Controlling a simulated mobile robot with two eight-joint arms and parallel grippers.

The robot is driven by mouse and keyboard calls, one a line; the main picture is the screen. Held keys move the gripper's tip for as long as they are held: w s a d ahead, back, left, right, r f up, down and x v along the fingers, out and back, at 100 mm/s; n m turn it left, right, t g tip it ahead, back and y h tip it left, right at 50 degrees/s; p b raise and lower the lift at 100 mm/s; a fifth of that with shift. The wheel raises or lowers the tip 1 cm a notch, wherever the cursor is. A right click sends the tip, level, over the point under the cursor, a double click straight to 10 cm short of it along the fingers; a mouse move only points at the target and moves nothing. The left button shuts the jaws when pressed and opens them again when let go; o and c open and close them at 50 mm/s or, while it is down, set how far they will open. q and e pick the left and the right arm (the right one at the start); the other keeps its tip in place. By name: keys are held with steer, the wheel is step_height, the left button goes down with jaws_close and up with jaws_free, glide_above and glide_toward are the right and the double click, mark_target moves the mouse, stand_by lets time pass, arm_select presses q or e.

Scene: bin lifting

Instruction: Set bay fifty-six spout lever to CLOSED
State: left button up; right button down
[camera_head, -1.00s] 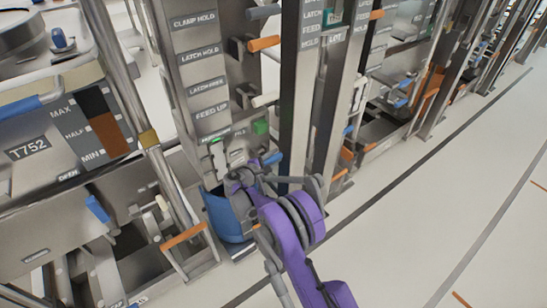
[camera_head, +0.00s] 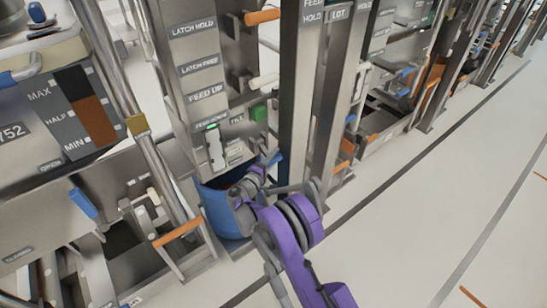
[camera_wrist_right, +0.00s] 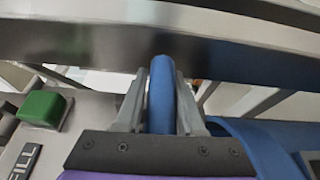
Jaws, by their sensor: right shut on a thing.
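My right gripper (camera_head: 268,168) comes in from below at the end of my purple arm. It is at the lower right of a grey panel. A blue lever handle (camera_head: 276,158) shows at its fingertips. In the right wrist view, the fingers (camera_wrist_right: 158,100) stand on both sides of the blue handle (camera_wrist_right: 160,88) and are shut on it. A blue bin (camera_head: 222,218) stands below the panel. No bay number or CLOSED mark can be read near the handle. My left gripper is not in view.
A green button (camera_head: 259,113) and a white switch (camera_head: 215,150) sit on the panel left of the handle. Steel posts (camera_head: 296,100) stand just behind it. An orange-handled frame (camera_head: 180,232) is at the left. The floor (camera_head: 440,220) at right is clear.

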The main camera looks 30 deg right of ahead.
steer(key=shift+w+a+f, duration=0.1)
steer(key=shift+w+f, duration=0.1)
steer(key=shift+w, duration=0.15)
stand_by(0.3)
steer(key=c, duration=0.9)
jaws_free()
steer(key=o, duration=0.3)
steer(key=shift+w+f, duration=0.1)
steer(key=shift+w, duration=0.1)
steer(key=shift+s, duration=0.15)
steer(key=p+v, duration=0.1)
steer(key=v, duration=0.9)
steer(key=shift+s+a, duration=0.2)
steer(key=shift+a, duration=0.15)
